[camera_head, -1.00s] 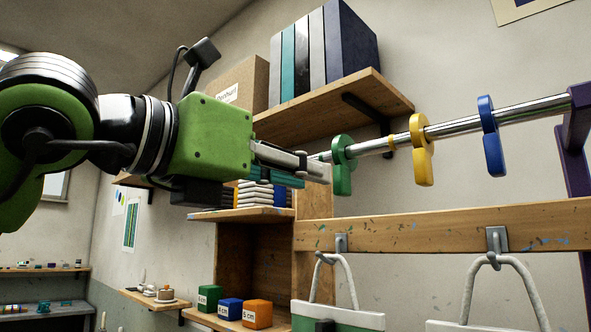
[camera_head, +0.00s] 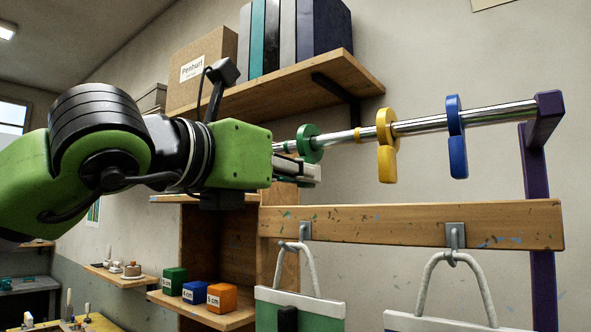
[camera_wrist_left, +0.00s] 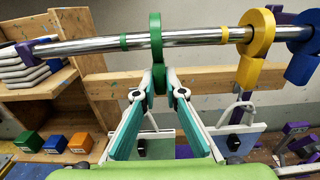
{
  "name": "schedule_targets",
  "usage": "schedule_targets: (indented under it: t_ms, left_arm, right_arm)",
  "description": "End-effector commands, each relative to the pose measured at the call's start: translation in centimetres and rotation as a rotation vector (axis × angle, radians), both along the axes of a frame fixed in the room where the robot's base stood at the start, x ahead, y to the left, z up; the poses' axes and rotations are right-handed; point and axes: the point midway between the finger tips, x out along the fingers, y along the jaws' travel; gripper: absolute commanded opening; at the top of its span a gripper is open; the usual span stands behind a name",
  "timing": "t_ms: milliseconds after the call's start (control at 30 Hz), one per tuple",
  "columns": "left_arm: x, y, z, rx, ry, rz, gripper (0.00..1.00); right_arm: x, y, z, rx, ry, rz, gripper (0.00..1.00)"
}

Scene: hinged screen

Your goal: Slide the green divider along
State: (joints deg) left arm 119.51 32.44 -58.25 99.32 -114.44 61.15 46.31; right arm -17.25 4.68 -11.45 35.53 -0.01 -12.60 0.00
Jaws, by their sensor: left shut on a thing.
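The green divider (camera_head: 309,143) is a ring with a tab, hung on the metal rail (camera_head: 345,138). In the left wrist view the green divider (camera_wrist_left: 156,40) stands upright on the rail, its tab down between my fingers. My left gripper (camera_wrist_left: 159,82) is shut on that tab. In the head view the fingers of my left gripper (camera_head: 315,172) partly hide the tab. The yellow divider (camera_head: 387,145) and the blue divider (camera_head: 456,137) hang to the right on the same rail. My right gripper is in neither view.
A purple post (camera_head: 541,200) carries the rail's right end. A wooden board (camera_head: 400,227) runs below the rail, with bags (camera_head: 300,312) hanging from hooks. A shelf (camera_head: 290,82) with binders and a box is above. Green and yellow bands sit on the rail.

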Motion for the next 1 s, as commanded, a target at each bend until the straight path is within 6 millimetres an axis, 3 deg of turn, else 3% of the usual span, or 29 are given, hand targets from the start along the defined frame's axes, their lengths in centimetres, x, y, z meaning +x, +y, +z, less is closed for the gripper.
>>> schedule_targets:
  t_ms: [600, 900, 933, 1000]
  left_arm:
    - [2.3, 3.1, -0.4, 0.004, 0.009, 0.002, 0.0]
    - [2.5, 3.3, -0.5, 0.005, 0.01, 0.002, 0.0]
    - [2.4, 3.2, -0.5, 0.005, 0.01, 0.002, 0.13]
    - [2.4, 3.2, -0.4, 0.004, 0.009, 0.001, 0.3]
  right_arm:
    - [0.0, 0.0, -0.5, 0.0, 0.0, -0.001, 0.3]
    - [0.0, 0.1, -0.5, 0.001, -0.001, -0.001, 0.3]
    - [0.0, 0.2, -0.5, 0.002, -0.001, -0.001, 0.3]
    - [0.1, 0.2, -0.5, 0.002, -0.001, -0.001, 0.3]
